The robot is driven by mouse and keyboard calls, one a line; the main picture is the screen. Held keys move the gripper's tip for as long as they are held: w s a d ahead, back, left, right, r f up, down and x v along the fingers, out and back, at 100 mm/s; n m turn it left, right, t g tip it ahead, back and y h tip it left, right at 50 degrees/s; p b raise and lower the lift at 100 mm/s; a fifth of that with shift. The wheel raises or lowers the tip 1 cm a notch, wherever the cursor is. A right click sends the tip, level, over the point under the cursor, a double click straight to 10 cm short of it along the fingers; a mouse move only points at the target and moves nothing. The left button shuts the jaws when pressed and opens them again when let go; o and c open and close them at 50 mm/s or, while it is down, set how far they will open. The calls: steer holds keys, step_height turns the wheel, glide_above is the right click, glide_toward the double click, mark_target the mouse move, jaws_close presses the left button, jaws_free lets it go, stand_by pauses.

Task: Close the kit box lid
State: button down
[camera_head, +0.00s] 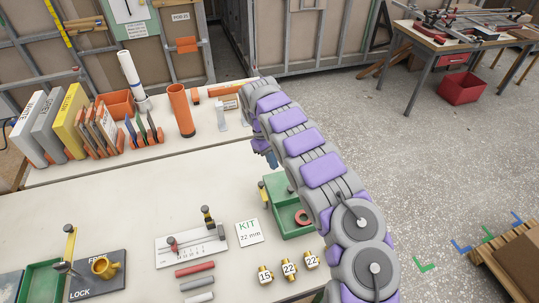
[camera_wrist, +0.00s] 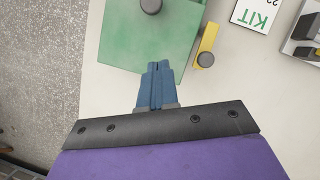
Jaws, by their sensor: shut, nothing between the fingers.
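The green kit box (camera_head: 290,232) sits near the right edge of the white table, partly hidden behind my arm. A red ring shows inside it, and its lid (camera_head: 279,189) appears raised at the far side. In the wrist view a broad green face, seemingly the lid's outer side (camera_wrist: 140,38), carries a dark round knob. A yellow latch with a black knob (camera_wrist: 206,58) is beside it. My gripper (camera_wrist: 158,64) is shut and empty, its blue fingertips overlapping the green face's near edge; I cannot tell whether they touch. In the head view, my gripper (camera_head: 270,158) is beyond the box.
A white KIT 22 mm card (camera_head: 249,233) lies left of the box. Several numbered brass fittings (camera_head: 289,269) stand in front. A ruler board (camera_head: 190,245) is further left. An orange tube (camera_head: 181,110) stands on the rear table. Open floor lies to the right.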

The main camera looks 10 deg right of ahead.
mark_target(286, 194)
steer(key=x, duration=0.4)
steer(key=shift+b, duration=0.3)
steer(key=shift+s+d+r, duration=0.1)
steer(key=shift+s+d, duration=0.45)
steer(key=shift+s, duration=0.2)
steer(key=shift+s+d, duration=0.55)
steer(key=shift+s, duration=0.25)
steer(key=shift+s, duration=0.1)
steer(key=shift+s+d+r+p, duration=0.15)
steer(key=shift+s+p, duration=0.3)
steer(key=shift+s, duration=0.4)
steer(key=shift+s+d+f+p, duration=0.15)
steer(key=shift+s+p, duration=0.3)
steer(key=shift+s, duration=0.45)
steer(key=s+d+p, duration=0.1)
steer(key=s+p, duration=0.2)
steer(key=s, duration=0.5)
steer(key=shift+s+d+p, duration=0.25)
steer(key=shift+d+p, duration=0.05)
steer(key=shift+d, duration=0.1)
steer(key=shift+w, duration=0.1)
